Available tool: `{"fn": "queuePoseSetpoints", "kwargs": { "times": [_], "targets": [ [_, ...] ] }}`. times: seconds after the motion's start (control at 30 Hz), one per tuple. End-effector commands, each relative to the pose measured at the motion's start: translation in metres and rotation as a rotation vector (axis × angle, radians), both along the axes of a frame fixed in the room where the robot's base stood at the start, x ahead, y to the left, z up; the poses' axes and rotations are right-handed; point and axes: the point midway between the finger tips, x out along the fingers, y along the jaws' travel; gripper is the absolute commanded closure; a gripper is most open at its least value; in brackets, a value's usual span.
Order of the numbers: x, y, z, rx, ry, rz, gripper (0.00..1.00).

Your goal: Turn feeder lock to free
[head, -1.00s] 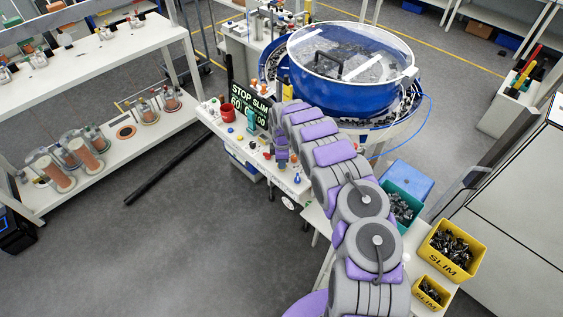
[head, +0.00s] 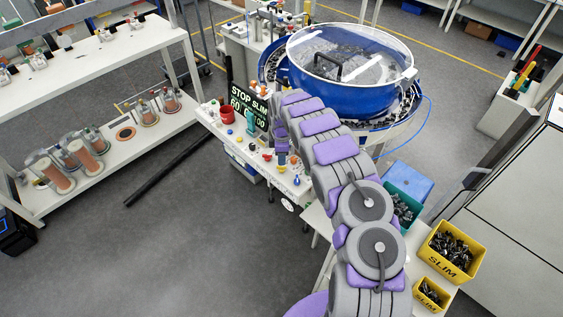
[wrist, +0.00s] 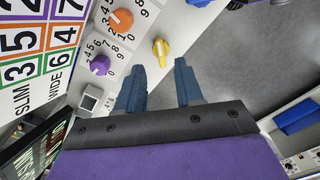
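A yellow knob (wrist: 161,47) sits on the white panel (wrist: 137,50) in the wrist view, near the panel's edge. I cannot read a lock or free marking beside it. My gripper (wrist: 154,64) is open, with its two dark blue fingers apart and nothing between them. The yellow knob lies just beyond the fingertips, within the gap as seen from the wrist, apparently untouched. In the head view my gripper (head: 281,153) hangs over the white control bench (head: 285,180); its fingers are too small to make out there.
An orange knob (wrist: 121,20) and a purple knob (wrist: 100,65) with number dials are left of the yellow knob. A black display (head: 248,105) stands at the bench's back. The blue feeder bowl (head: 345,90) is behind. Yellow SLIM bins (head: 452,250) stand at right.

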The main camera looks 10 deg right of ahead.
Motion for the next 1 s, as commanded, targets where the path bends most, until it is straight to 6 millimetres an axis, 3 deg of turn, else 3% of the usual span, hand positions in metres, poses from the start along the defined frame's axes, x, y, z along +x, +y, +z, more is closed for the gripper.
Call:
{"fn": "queuePoseSetpoints", "kwargs": {
  "times": [0.2,0.5,0.7,1.0],
  "targets": [
    [0.002,0.000,0.052,-0.001,-0.006,0.001,0.64],
    [0.001,0.000,0.107,0.000,-0.001,0.001,0.64],
    [0.001,0.000,0.122,0.000,0.001,0.001,0.64],
    [0.001,0.000,0.124,0.000,0.001,0.001,0.64]
  ]
}}
